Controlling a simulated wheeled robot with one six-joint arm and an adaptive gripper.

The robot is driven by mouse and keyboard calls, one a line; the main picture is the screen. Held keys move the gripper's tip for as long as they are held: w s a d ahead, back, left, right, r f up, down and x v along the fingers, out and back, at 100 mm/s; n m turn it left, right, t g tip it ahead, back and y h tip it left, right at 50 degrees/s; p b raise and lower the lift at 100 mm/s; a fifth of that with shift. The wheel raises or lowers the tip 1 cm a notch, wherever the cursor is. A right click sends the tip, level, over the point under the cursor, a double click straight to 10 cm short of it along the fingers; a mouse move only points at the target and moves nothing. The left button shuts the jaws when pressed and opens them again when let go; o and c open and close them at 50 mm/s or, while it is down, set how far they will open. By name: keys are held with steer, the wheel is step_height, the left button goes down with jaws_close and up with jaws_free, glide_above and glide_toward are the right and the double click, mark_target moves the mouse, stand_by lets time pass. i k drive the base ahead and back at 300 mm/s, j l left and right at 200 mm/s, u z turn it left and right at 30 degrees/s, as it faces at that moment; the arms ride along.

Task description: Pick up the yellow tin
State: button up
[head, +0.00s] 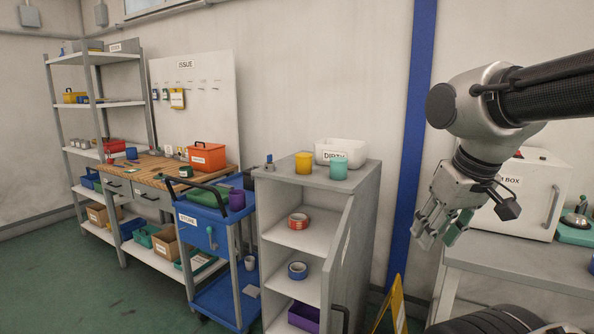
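The yellow tin (303,163) stands upright on top of the grey cabinet (285,177), near the middle of the view. A teal tin (339,169) stands to its right, a small gap away. My gripper (437,235) hangs at the right of the view, pointing down, well to the right of the yellow tin. Its fingers are spread apart and nothing shows between them.
A white bin labelled DIRTY (342,149) sits behind the tins. The cabinet's door (343,262) stands open, with tape rolls (298,270) on the shelves. A blue cart (205,228) is to the left. A yellow floor sign (397,305) stands right of the cabinet.

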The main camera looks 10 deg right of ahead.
mark_target(303, 160)
steer(key=k+j+z, duration=0.1)
steer(key=j, duration=0.35)
steer(key=k+j+z, duration=0.1)
steer(key=j, duration=0.3)
steer(key=k+j+z, duration=0.15)
steer(key=j, duration=0.3)
steer(key=i+j+z, duration=0.1)
steer(key=j, duration=0.35)
steer(key=i+j+z, duration=0.1)
steer(key=j, duration=0.35)
steer(key=i+j+z, duration=0.1)
steer(key=j, duration=0.35)
steer(key=i+j+z, duration=0.3)
steer(key=i+j, duration=0.6)
steer(key=i, duration=0.25)
steer(key=i+z, duration=0.1)
steer(key=i, duration=0.2)
